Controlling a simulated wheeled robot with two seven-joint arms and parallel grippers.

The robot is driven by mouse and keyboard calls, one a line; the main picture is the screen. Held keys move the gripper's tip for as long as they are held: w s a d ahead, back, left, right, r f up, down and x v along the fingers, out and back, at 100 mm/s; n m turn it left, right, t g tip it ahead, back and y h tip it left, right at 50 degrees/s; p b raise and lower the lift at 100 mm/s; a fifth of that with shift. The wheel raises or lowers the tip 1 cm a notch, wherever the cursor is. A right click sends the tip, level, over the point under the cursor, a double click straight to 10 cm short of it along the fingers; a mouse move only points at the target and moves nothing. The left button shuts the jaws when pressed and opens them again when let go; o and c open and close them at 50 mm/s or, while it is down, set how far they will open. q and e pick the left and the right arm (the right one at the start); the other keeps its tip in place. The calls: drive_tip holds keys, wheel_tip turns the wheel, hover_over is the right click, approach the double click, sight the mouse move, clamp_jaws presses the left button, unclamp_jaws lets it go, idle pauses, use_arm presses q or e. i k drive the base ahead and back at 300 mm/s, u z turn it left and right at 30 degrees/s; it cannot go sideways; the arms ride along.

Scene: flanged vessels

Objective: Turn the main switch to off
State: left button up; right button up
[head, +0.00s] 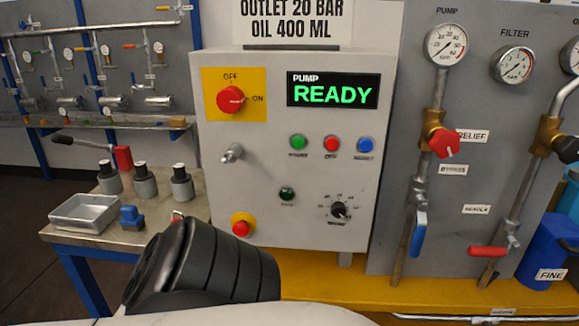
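The main switch is a red rotary knob (231,100) on a yellow plate (212,78) at the upper left of the grey control box (270,200). OFF is printed above the knob and ON to its right. The knob appears to point right, toward ON. Neither gripper shows in the head view. A black ribbed part, which looks like one of my arm links, is in front at the bottom, below the box and clear of the switch.
Green, red and blue buttons (331,144), a toggle lever (232,153), a black dial (338,210) and a red emergency button (242,226) share the panel. A side table (70,237) holds a metal tray and several small cylinders. Gauges and valves stand at right.

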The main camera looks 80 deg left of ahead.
sight(230, 99)
drive_tip(key=u, duration=2.45)
